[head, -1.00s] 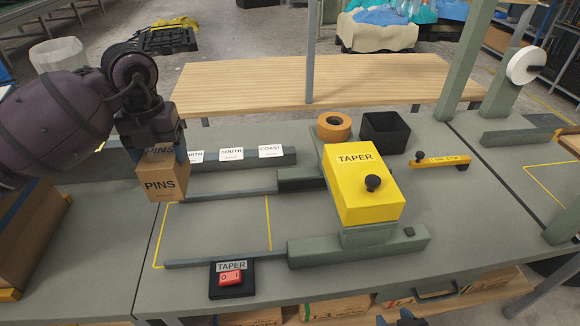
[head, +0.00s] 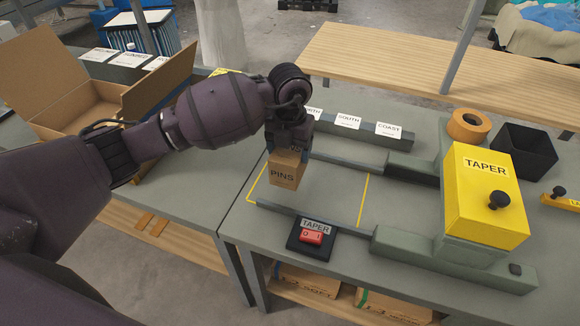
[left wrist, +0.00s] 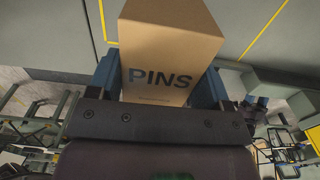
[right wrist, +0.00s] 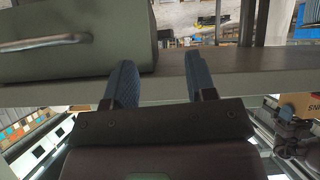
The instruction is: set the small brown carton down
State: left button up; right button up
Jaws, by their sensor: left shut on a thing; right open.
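The small brown carton (head: 287,169) is marked PINS. My left gripper (head: 289,150) is shut on its upper part, and the carton hangs upright below the wrist at the left end of the yellow-outlined area (head: 366,200). In the left wrist view the carton (left wrist: 168,55) sits between the two blue fingers (left wrist: 163,85). I cannot tell whether its underside touches the bench. My right gripper (right wrist: 158,85) is open and empty in the right wrist view, beside a grey-green bench part; it is out of the head view.
The yellow TAPER machine (head: 486,195) stands right of the outlined area. A rail with SOUTH and COAST labels (head: 370,130) lies behind. An open cardboard box (head: 75,95) stands at the left. A tape roll (head: 468,125) and black bin (head: 525,150) are farther right.

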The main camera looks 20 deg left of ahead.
pick_arm(q)
jog(key=shift+f+b, duration=0.4)
jog(key=shift+f, duration=2.6)
jog(key=shift+f, duration=0.15)
jog(key=o, duration=1.2)
notch_tip(320, 180, up, 12)
jog(key=shift+r+p, duration=0.15)
jog(key=shift+p, duration=0.5)
